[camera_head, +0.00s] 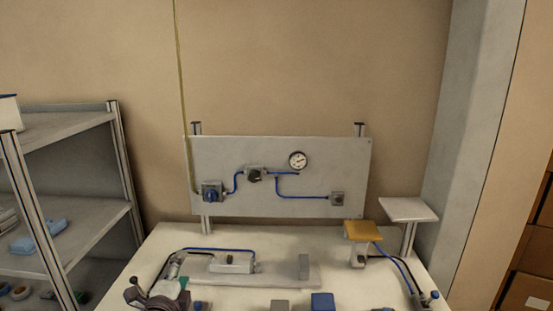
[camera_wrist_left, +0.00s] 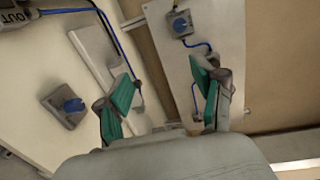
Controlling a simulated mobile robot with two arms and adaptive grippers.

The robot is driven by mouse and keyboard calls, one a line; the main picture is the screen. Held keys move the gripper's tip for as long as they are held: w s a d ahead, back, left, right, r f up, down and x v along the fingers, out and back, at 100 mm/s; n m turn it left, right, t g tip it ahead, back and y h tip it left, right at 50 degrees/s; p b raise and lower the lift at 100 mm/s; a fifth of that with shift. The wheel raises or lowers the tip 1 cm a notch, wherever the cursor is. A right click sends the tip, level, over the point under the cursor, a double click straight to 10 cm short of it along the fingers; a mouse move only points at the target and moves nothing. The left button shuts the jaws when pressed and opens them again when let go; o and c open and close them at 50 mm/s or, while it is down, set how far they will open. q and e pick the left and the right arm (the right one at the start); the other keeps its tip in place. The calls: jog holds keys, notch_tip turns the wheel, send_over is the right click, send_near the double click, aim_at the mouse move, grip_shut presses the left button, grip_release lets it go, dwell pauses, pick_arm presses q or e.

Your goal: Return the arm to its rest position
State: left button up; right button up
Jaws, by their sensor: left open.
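My left gripper (camera_head: 160,290) shows at the lower left of the head view, low over the front left of the table, with dark links and a green pad visible. In the left wrist view my left gripper (camera_wrist_left: 162,97) has its two green-padded fingers spread apart, with nothing between them. Past the fingers are the grey panel with blue tubing and the pale table top, seen tilted. My right gripper is in neither view.
The white table (camera_head: 200,239) carries a blue block (camera_head: 322,302), a grey upright block (camera_head: 304,267) and a yellow-topped stand (camera_head: 363,231). Shelves (camera_head: 80,215) stand at left, boxes (camera_head: 528,290) at right.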

pick_arm(q)
jog(key=s+d+f+n+g+y, duration=0.1)
jog(key=s+d+f+n+g, duration=0.1)
jog(key=s+f+n+g, duration=1)
jog(key=s+f+n+g+h, duration=0.15)
jog(key=s+f, duration=0.25)
jog(key=s, duration=0.9)
jog(key=s+f+n, duration=0.3)
jog(key=s, duration=0.9)
notch_tip(320, 180, down, 26)
jog(key=s+f+g, duration=0.1)
jog(key=s, duration=0.1)
jog(key=s+a+f+g, duration=0.1)
jog(key=s+a+f, duration=0.1)
jog(key=s+f, duration=1.2)
jog(key=shift+s+a+f, duration=0.35)
jog(key=shift+s, duration=0.75)
